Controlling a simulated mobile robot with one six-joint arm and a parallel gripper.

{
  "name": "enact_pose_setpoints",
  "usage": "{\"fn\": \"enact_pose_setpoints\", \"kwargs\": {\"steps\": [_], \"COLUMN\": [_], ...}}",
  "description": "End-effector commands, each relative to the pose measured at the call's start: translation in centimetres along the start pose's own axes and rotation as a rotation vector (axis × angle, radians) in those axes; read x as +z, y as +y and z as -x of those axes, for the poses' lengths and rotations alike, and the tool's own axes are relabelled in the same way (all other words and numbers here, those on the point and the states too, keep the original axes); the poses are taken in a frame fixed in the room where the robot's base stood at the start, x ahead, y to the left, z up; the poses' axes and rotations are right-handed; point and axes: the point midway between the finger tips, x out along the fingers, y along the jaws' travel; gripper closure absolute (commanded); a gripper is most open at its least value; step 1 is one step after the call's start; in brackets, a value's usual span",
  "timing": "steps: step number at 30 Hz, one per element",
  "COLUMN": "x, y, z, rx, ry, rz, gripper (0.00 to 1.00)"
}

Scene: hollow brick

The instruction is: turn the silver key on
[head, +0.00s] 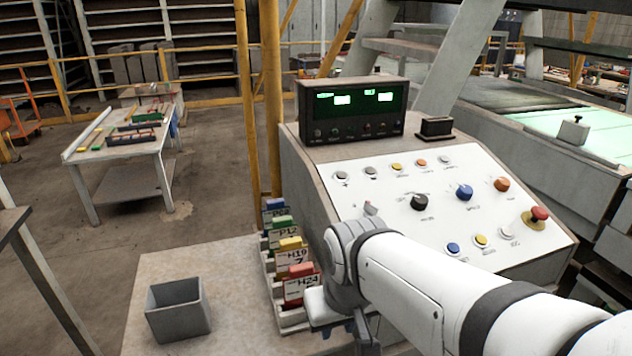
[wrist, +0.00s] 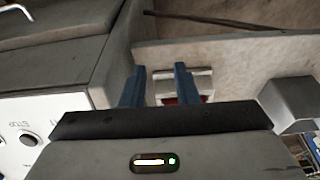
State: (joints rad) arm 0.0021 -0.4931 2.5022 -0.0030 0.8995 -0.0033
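A small silver piece, which looks like the silver key (head: 370,208), stands at the left part of the white control panel (head: 450,205), just above my arm. Its turn position is too small to tell, and my arm hides the panel just below it. My gripper (head: 365,335) points down at the panel's lower left, near the tag rack and away from the key. In the wrist view my gripper (wrist: 159,70) shows two blue fingers standing apart, with a white and red block seen beyond them. I see nothing held. The key does not show clearly in the wrist view.
A rack of coloured tags (head: 290,318) stands left of the panel, close to my gripper. A grey open box (head: 178,310) sits on the bench further left. Several knobs, buttons and a red mushroom button (head: 538,214) stick up from the panel; a display unit (head: 352,108) stands behind.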

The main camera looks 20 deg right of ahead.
Motion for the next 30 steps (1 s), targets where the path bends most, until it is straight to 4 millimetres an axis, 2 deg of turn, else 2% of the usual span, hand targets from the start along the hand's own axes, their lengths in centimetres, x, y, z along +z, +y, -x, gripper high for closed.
{"fn": "enact_pose_setpoints", "kwargs": {"steps": [2, 5, 8, 12, 15, 18, 21, 24, 30], "x": [-0.2, -1.7, -5.1, -11.3, -15.4, -18.5, -20.6, -21.6, -21.7], "y": [0.1, 0.5, 1.1, 4.1, 6.7, 9.2, 11.0, 12.1, 12.7], "z": [0.2, 1.6, 4.2, 8.3, 10.4, 11.7, 12.4, 12.6, 10.8], "rx": [0.001, 0.008, 0.027, 0.051, 0.063, 0.068, 0.069, 0.068, 0.067], "ry": [-0.001, -0.010, -0.030, -0.077, -0.114, -0.147, -0.171, -0.186, -0.194], "rz": [0.003, 0.031, 0.093, 0.237, 0.340, 0.428, 0.492, 0.530, 0.548], "gripper": [0.73, 0.73, 0.73, 0.73, 0.73, 0.73, 0.73, 0.73, 0.73]}}
